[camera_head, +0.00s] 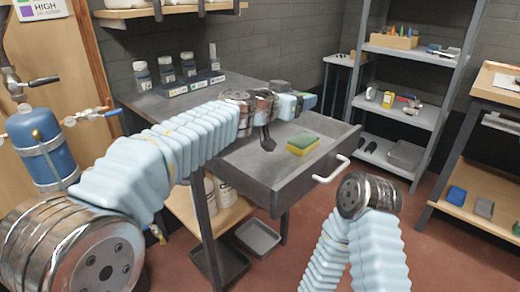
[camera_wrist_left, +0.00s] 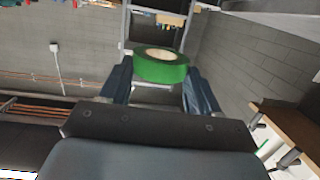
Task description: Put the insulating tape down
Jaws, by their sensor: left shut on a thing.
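The insulating tape is a green roll with a pale core (camera_wrist_left: 162,66). In the left wrist view it sits between the two dark fingers of my left gripper (camera_wrist_left: 160,88), which is shut on it. In the head view my left arm reaches across the workbench, and the gripper (camera_head: 297,101) is above the back of the open drawer (camera_head: 262,172). Only a small green patch shows at its tip there. The tape is held in the air. My right arm ends in a chrome wrist at the lower right of the head view; its gripper fingers are hidden.
A yellow and green sponge (camera_head: 303,144) lies in the drawer. Several small bottles (camera_head: 166,69) stand at the back of the workbench (camera_head: 150,100). A metal shelf (camera_head: 405,110) with small goods stands behind, right of the drawer. A blue cylinder (camera_head: 43,148) is at the left.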

